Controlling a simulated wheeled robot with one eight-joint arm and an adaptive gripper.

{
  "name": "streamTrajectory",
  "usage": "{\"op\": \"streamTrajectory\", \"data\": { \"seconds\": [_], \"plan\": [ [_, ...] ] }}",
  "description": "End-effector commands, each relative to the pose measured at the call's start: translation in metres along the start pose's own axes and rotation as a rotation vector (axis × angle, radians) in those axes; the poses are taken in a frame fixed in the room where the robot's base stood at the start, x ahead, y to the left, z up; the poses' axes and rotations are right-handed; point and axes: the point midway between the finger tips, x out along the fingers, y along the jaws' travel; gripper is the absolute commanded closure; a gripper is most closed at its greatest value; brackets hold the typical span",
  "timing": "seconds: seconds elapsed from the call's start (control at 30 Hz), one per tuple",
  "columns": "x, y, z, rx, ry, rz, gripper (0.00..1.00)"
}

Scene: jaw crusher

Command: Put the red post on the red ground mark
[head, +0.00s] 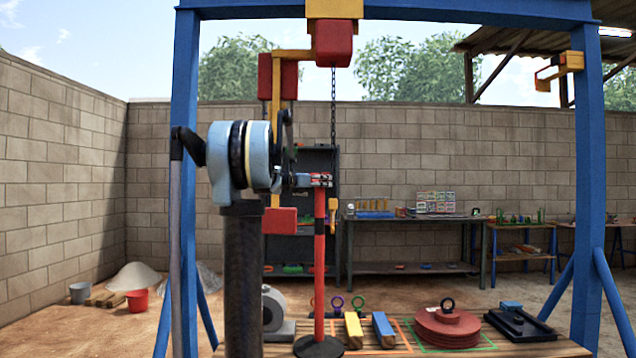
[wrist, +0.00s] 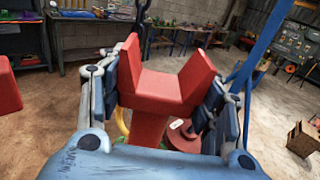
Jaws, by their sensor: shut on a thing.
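The red post (head: 319,250) stands upright in the head view, with a round black base at its foot. Its top is a red U-shaped fork, seen close up in the wrist view (wrist: 170,92). My gripper (head: 320,180) is shut on the post just at its top; in the wrist view my gripper (wrist: 172,98) has one finger on each side of the fork. Whether the base rests on something or hangs clear, I cannot tell. I cannot make out the red ground mark in either view.
A wooden bench (head: 400,352) holds a yellow block (head: 354,330), a blue block (head: 383,329), a stack of red discs (head: 447,330) and a black plate (head: 520,324). A blue gantry (head: 585,170) with a hanging chain (head: 333,110) spans the scene. Open dirt floor (head: 130,325) lies left.

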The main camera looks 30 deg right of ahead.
Motion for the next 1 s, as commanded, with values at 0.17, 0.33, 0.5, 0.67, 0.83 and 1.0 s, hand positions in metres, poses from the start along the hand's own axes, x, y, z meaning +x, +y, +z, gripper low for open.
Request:
{"op": "streamTrajectory", "data": {
  "seconds": [0.17, 0.33, 0.5, 0.67, 0.83, 1.0],
  "plan": [
    [0.000, 0.000, 0.001, -0.001, -0.001, 0.000, 1.00],
    [0.001, 0.001, -0.001, 0.000, 0.000, 0.000, 0.21],
    [0.001, 0.000, -0.001, 0.000, 0.000, 0.000, 0.21],
    [0.001, 0.000, 0.000, 0.000, 0.000, -0.001, 0.21],
    [-0.011, 0.000, 0.000, 0.000, 0.000, 0.001, 0.21],
    [-0.040, 0.000, 0.000, 0.000, 0.000, 0.002, 0.21]
  ]
}}
